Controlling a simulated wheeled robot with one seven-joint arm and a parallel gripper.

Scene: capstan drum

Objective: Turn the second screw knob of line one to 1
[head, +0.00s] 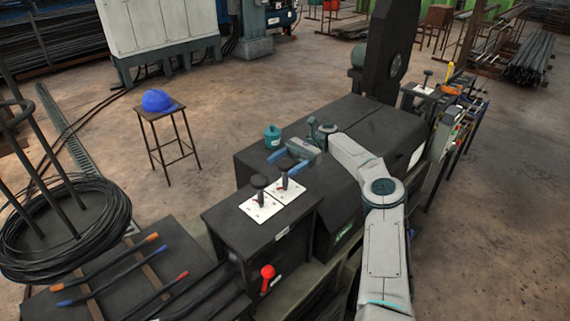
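Two black screw knobs stand upright on white plates with small markings, on top of a dark box. The nearer-left knob is here (260,183), and the farther-right knob is here (286,165). My gripper (277,163) reaches in from the right with two blue fingers spread apart. It is open, with nothing seen held in it. Its fingers lie just behind and beside the top of the right knob in the picture; I cannot tell whether they touch it. The plate (287,193) under that knob shows, but its numbers are too small to read.
A teal canister (272,136) stands on the dark machine housing (350,115) behind my gripper. A red ball-topped lever (267,272) rises in front of the box. Another black knob (427,74) is at the far right. A stool (166,112) carries a blue helmet (158,100).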

